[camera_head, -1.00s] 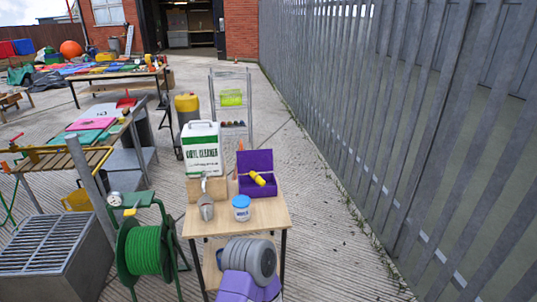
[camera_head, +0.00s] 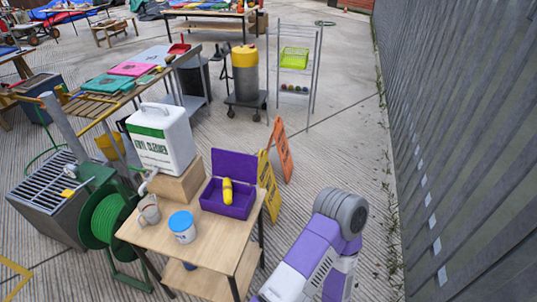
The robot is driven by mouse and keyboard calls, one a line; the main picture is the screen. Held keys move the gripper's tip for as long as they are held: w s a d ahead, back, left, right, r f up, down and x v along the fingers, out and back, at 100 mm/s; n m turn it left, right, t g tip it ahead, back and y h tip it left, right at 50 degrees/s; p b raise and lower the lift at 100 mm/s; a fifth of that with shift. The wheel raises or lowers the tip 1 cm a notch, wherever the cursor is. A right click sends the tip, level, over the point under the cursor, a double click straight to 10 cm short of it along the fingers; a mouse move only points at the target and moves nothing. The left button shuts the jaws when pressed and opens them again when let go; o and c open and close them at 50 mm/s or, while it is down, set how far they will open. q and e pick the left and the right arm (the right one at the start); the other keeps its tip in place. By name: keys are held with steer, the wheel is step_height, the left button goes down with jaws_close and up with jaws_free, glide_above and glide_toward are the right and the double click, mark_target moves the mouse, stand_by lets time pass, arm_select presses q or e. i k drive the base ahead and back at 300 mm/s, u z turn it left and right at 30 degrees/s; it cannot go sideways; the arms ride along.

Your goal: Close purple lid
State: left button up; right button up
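A purple box (camera_head: 229,206) sits on the small wooden table (camera_head: 168,234), near its right rear corner. Its purple lid (camera_head: 234,165) stands open and upright along the back edge. A yellow object (camera_head: 227,190) lies in or across the open box. My arm, purple and white with a grey joint, shows at the lower right, beside the table and apart from the box. No gripper fingers show.
A white cleaner canister (camera_head: 162,143) on a wooden block, a blue-lidded tub (camera_head: 182,227) and a grey metal cup (camera_head: 149,209) share the table. Orange (camera_head: 282,150) and yellow (camera_head: 268,185) folding signs stand behind it. A green hose reel (camera_head: 104,218) is at left. A metal fence runs along the right.

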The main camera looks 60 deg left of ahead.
mark_target(236, 166)
steer(key=u, duration=1.2)
steer(key=i, duration=3.55)
steer(key=u, duration=4.25)
